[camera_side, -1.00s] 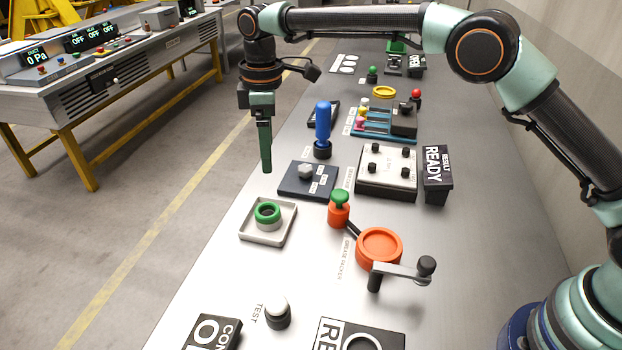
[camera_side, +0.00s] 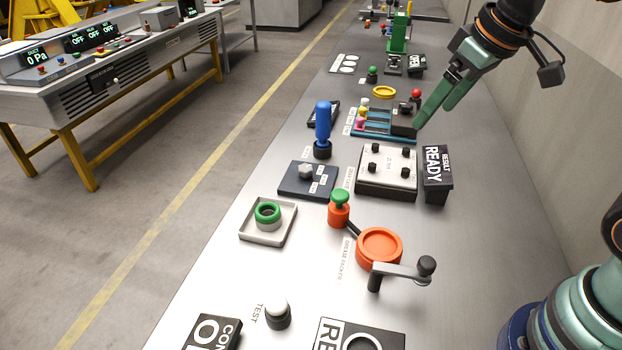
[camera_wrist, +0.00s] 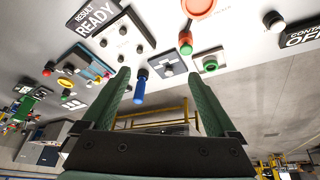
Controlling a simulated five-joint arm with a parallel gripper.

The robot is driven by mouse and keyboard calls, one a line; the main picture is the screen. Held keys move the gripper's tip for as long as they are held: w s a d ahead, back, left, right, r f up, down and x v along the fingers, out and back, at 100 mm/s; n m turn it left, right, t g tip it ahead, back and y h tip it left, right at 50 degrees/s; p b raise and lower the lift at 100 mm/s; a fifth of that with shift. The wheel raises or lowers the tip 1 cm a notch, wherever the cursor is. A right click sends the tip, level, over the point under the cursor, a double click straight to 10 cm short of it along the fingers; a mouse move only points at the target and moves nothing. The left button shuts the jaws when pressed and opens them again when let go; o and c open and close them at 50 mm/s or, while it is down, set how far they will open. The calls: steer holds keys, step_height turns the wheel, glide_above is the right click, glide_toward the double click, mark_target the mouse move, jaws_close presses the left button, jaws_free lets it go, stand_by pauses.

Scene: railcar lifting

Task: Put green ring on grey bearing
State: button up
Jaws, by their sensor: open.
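The green ring (camera_side: 267,211) lies on top of the grey bearing (camera_side: 268,224), which stands in a square light-grey tray (camera_side: 247,237) on the bench. The ring also shows in the wrist view (camera_wrist: 211,66), with the tray around it. It looks seated flat on the bearing. My gripper (camera_side: 418,126) is away from them, up and to the right in the side view, near the black block behind the READY sign. Its two green fingers are spread apart in the wrist view (camera_wrist: 160,84), with nothing held between them.
A blue-handled tool (camera_side: 323,125) stands upright mid-bench. A white panel with black knobs (camera_side: 386,170) and the READY sign (camera_side: 437,174) lie below my gripper in the side view. An orange dish with a crank (camera_side: 379,247) is at the front. A yellow ring (camera_side: 384,92) lies farther back.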

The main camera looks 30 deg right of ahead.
steer(key=s+f, duration=0.1)
steer(key=s+d+f+m, duration=0.1)
steer(key=s, duration=0.1)
steer(key=s+d+f+m, duration=0.1)
steer(key=shift+s+t, duration=0.15)
steer(key=shift+t, duration=0.25)
steer(key=shift+r, duration=0.1)
stand_by(0.8)
